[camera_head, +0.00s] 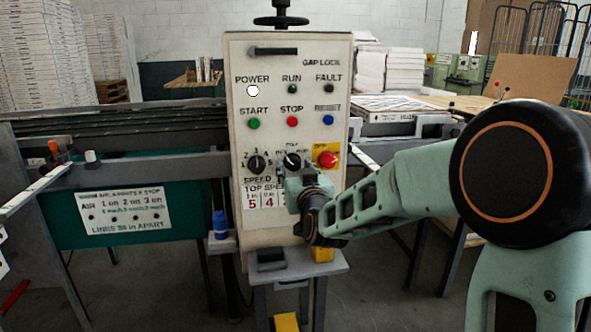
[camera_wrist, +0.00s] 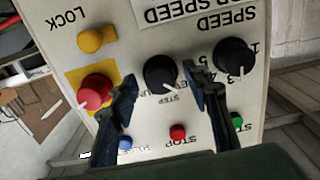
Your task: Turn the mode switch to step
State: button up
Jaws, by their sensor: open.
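The mode switch is a black round knob with a white pointer, in the middle of the knob row on the white control panel, below the STOP button. It shows in the head view (camera_head: 292,160) and, upside down, in the wrist view (camera_wrist: 160,73). There its pointer slants to the lower right, beside the small word STEP; I cannot tell if they line up exactly. My gripper (camera_wrist: 161,76) is open, one finger on each side of the knob, with gaps visible. In the head view my gripper (camera_head: 304,180) is just below the switch. The finger tips hide neighbouring labels.
The black speed knob (camera_head: 257,164) is left of the switch, and the red emergency button (camera_head: 327,157) on yellow is right of it. Green start (camera_head: 254,124), red stop (camera_head: 292,122) and blue reset (camera_head: 328,120) buttons sit above. A yellow knob (camera_wrist: 97,39) is near the red button.

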jog(key=shift+c, duration=0.3)
jog(key=c, duration=1.1)
jog(key=shift+b, duration=0.3)
jog(key=shift+f+m+b, duration=0.15)
jog(key=shift+m+b, duration=0.35)
jog(key=shift+m, duration=0.3)
jog(key=m+b, duration=0.2)
jog(key=m, duration=0.1)
jog(key=shift+b, duration=0.3)
jog(key=shift+m+b, duration=1.2)
jog(key=shift+m, duration=0.8)
jog(key=shift+r, duration=0.2)
